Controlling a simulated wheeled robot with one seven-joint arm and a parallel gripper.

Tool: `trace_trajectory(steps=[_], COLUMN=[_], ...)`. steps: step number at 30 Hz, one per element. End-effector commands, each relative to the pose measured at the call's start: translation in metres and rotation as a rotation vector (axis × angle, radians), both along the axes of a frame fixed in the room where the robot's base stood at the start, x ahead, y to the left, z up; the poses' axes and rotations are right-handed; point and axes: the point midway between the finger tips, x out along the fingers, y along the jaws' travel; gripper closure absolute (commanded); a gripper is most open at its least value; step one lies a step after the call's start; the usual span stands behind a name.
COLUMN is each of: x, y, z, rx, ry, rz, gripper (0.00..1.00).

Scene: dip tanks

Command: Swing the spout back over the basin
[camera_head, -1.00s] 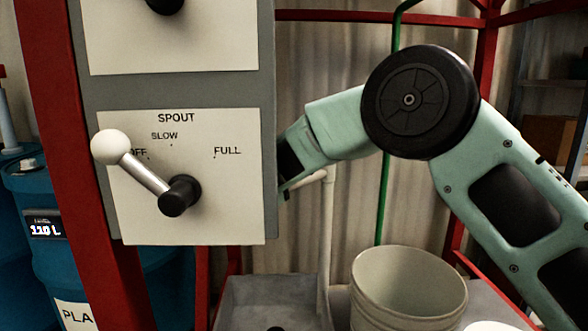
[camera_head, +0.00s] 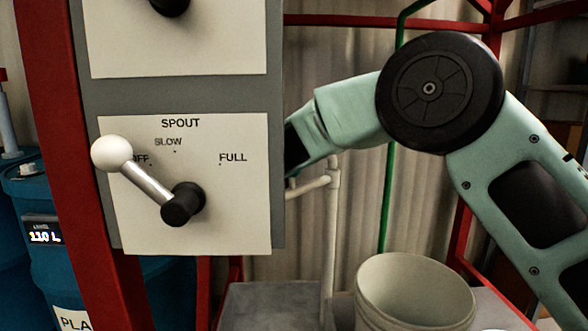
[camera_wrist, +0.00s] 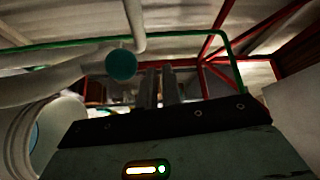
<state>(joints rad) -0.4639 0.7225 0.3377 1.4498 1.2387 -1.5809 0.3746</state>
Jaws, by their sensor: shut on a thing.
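The spout (camera_head: 311,186) is a pale pipe arm coming off an upright pipe (camera_head: 327,245) right of the control panel, and its left end goes out of sight behind the panel. The basin (camera_head: 268,303) is a grey tank low in the head view, below the spout. My arm reaches in behind the panel, which hides my gripper in the head view. In the wrist view my gripper (camera_wrist: 160,86) shows two dark fingers close together, shut on what appears to be the spout. The grip itself is dark and hard to make out.
A pale bucket (camera_head: 415,290) stands right of the upright pipe, and shows at left in the wrist view. The panel (camera_head: 185,235) carries the SPOUT lever (camera_head: 145,180), pointing toward OFF. Blue drums (camera_head: 55,255) stand at left. A red frame post (camera_head: 55,90) and green pipe (camera_head: 385,200) are near.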

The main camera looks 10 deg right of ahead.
Motion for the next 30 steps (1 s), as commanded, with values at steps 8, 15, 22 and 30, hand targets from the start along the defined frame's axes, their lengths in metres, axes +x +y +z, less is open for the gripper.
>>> trace_trajectory(steps=[8,15,22,30], x=[-0.008,-0.011,-0.011,0.004], y=[-0.005,-0.009,-0.009,-0.019], z=[0.055,0.068,0.068,0.073], rx=[0.002,-0.002,-0.004,-0.09], ry=[-0.012,-0.009,-0.008,0.009], rz=[-0.028,-0.04,-0.042,0.07], gripper=[1.0,1.0,1.0,1.0])
